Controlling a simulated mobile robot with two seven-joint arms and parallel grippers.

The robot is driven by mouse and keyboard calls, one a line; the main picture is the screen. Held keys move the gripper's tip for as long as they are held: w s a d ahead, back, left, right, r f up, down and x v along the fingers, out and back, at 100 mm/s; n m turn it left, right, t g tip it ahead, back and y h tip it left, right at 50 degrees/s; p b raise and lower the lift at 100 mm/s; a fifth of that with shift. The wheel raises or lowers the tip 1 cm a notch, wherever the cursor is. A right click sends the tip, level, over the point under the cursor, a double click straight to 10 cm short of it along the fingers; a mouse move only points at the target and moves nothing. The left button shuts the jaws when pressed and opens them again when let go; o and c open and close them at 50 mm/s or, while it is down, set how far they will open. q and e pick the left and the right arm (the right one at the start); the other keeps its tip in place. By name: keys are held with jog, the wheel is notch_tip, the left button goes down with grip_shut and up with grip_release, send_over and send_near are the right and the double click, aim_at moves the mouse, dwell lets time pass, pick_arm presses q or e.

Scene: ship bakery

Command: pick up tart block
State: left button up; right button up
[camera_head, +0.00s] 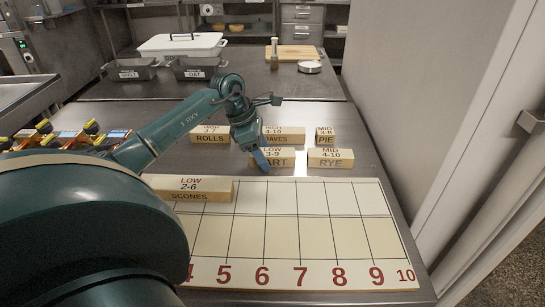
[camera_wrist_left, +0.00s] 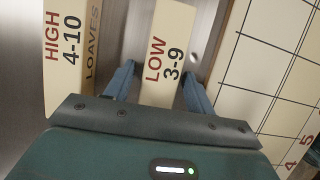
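The tart block (camera_head: 286,157) is cream and wooden, marked LOW 3-9, and lies on the metal counter behind the numbered board. My left gripper (camera_head: 262,158) is over its left part in the head view, hiding some of its lettering. In the left wrist view, the two blue fingers of the left gripper (camera_wrist_left: 155,88) stand apart on either side of the tart block (camera_wrist_left: 170,50). A gap shows at the right finger; whether the left finger touches the block I cannot tell. My right gripper is not in view.
The loaves block (camera_head: 284,134) is just behind the tart block, the rye block (camera_head: 331,158) just right. The rolls block (camera_head: 210,137) and pie block (camera_head: 325,136) are in the back row. The scones block (camera_head: 190,188) lies on the numbered board (camera_head: 300,235).

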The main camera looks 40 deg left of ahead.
pick_arm(q)
jog(key=c, duration=0.9)
jog(key=shift+r, duration=0.1)
